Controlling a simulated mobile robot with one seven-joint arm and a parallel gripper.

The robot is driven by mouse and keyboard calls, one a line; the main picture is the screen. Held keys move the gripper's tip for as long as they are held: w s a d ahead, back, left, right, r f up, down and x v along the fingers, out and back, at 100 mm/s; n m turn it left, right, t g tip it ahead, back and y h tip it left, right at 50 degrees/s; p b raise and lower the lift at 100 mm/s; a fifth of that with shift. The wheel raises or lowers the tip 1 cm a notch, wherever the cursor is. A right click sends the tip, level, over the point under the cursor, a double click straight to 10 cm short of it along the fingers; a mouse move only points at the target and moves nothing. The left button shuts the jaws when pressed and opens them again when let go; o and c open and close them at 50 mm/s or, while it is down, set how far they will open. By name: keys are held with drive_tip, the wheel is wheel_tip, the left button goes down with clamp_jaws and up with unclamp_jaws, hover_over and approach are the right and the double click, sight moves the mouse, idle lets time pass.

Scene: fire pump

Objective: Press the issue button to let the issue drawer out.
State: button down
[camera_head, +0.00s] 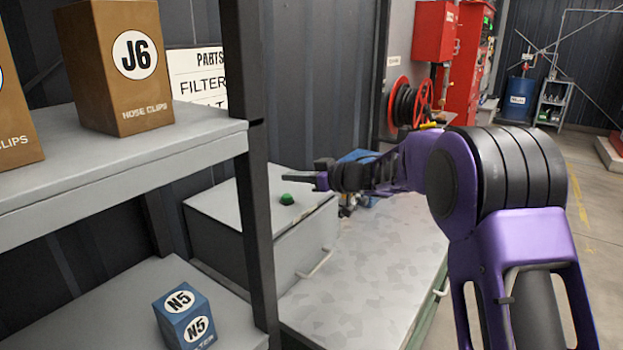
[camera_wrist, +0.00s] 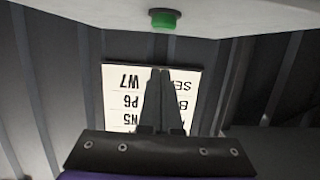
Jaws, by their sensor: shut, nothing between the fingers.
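A green issue button (camera_head: 287,199) stands on top of a grey metal box (camera_head: 240,205) on the bench. The button also shows at the top of the wrist view (camera_wrist: 165,20), upside down. My gripper (camera_head: 315,178) is shut and empty, pointing left in the head view. In the wrist view the shut fingers (camera_wrist: 160,75) lie in front of a white parts sign. The front of the box has a light handle (camera_head: 315,263), and the drawer front looks closed.
The shelves hold a brown J6 hose clips box (camera_head: 115,65) and a blue N5 filter box (camera_head: 183,315). A blue object and small metal parts lie behind my arm. The bench top (camera_head: 365,270) in front is clear.

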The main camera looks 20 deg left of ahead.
sight(295, 205)
wheel_tip(295, 205, down, 4)
drive_tip(key=shift+d+r+b, duration=0.1)
drive_tip(key=shift+r+b, duration=0.1)
drive_tip(key=shift+b, duration=0.15)
drive_tip(key=shift+f, duration=0.2)
